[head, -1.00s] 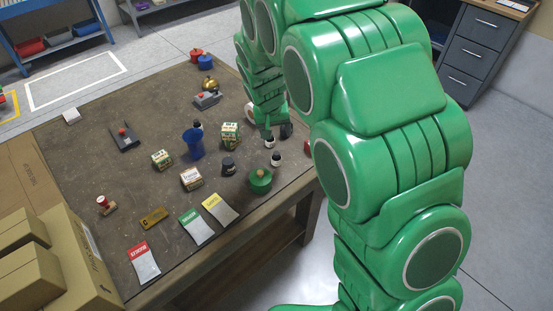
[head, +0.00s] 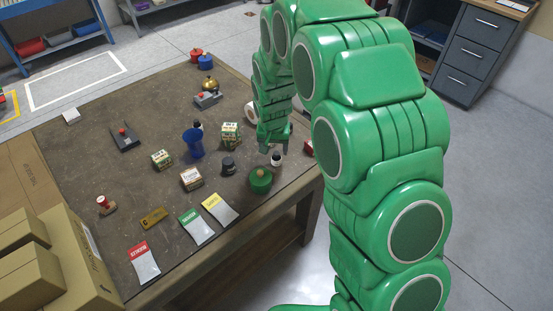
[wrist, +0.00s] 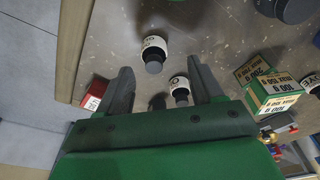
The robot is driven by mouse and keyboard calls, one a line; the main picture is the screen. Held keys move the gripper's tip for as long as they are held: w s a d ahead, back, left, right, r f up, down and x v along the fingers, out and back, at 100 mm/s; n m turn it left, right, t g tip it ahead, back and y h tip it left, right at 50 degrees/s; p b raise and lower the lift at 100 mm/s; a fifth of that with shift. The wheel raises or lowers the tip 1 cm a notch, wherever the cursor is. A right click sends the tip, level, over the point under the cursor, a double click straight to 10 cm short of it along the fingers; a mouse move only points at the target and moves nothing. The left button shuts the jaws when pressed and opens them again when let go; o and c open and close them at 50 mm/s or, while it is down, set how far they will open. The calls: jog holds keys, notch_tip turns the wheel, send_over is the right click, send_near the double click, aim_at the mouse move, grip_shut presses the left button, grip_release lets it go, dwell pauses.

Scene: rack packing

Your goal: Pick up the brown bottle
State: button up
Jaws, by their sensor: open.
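My gripper (head: 273,147) hangs low over the right side of the table, fingers pointing down. In the wrist view its fingers (wrist: 162,82) are apart with nothing clamped between them. A small dark bottle with a white label and grey cap (wrist: 179,91) shows between the fingers, near the right one, partly hidden by my gripper body. A second such bottle (wrist: 153,52) stands beyond the fingertips; in the head view a labelled bottle (head: 276,159) stands just beside my gripper. The bottles look nearly black, so I cannot tell which one is brown.
A green round container (head: 260,180), a dark jar (head: 228,165), a blue cup (head: 193,143) and a green-and-cream box (head: 230,134) stand nearby. A red box (wrist: 93,101) lies near the table edge. Cardboard boxes (head: 60,250) fill the front left.

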aim_at(277, 153)
jog(key=shift+w+d+f, duration=0.15)
jog(key=shift+f, duration=0.75)
jog(key=shift+w+d+f, duration=0.1)
jog(key=shift+w+f, duration=0.1)
jog(key=shift+f, duration=0.7)
jog(key=shift+w+d+f, duration=0.15)
jog(key=shift+f, duration=0.75)
jog(key=shift+c, duration=0.3)
jog(key=c, duration=1.1)
jog(key=shift+o, duration=0.2)
jog(key=shift+r, duration=0.1)
